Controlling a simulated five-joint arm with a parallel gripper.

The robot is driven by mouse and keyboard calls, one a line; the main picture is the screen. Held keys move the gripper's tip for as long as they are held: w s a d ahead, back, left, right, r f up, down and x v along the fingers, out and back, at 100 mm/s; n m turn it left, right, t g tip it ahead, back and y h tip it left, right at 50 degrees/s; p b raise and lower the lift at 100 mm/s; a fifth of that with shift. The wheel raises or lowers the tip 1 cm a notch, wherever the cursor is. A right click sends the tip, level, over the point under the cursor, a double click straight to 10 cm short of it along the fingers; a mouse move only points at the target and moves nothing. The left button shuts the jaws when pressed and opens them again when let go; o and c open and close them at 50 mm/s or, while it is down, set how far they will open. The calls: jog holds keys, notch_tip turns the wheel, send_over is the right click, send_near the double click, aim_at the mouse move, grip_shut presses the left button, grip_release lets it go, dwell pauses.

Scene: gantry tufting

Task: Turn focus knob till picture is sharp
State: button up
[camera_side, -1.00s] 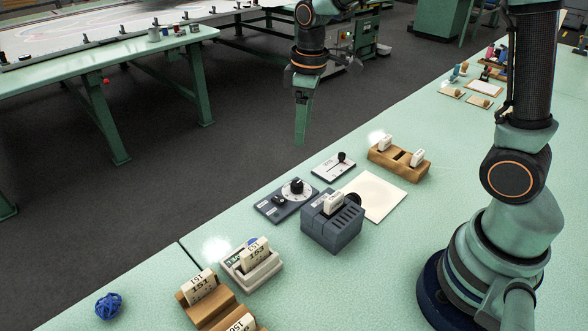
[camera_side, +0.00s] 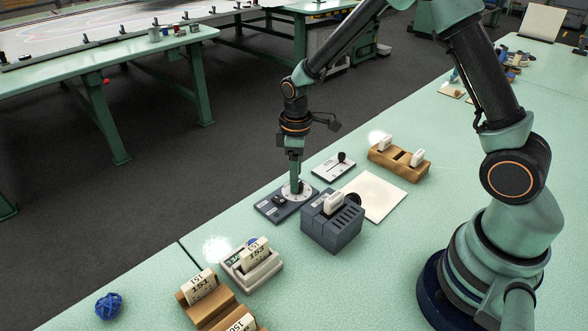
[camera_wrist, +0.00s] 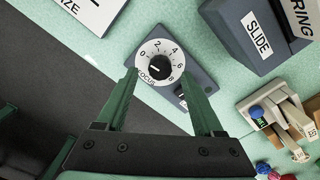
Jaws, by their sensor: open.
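The focus knob (camera_wrist: 158,68) is black, with a short white mark. It sits on a white dial (camera_wrist: 147,49) numbered from 0 to 8 and lettered FOCUS, on a dark grey panel (camera_side: 268,210). My gripper (camera_wrist: 160,76) points down over the dial, its green fingers apart on either side of the knob. In the side view, my gripper (camera_side: 295,190) hides most of the knob; contact cannot be told. The grey projector (camera_side: 331,232), labelled SLIDE in the wrist view, holds a white slide (camera_side: 334,203). No sharp or blurred picture can be made out.
A white slider plate (camera_side: 331,167) lies behind the panel. A pale flat sheet (camera_side: 375,195) and a wooden slide rack (camera_side: 399,160) are to the right. Numbered slides in holders (camera_side: 250,268) and a blue ball (camera_side: 109,306) are front left. A white board (camera_side: 541,22) stands far right.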

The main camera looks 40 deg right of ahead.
jog(key=shift+f, duration=0.8)
jog(key=shift+c, duration=0.3)
grip_shut()
jog(key=shift+m, duration=0.4)
jog(key=m, duration=0.3)
jog(key=shift+m, duration=0.3)
jog(key=shift+d+m, duration=0.1)
jog(key=shift+m, duration=1.8)
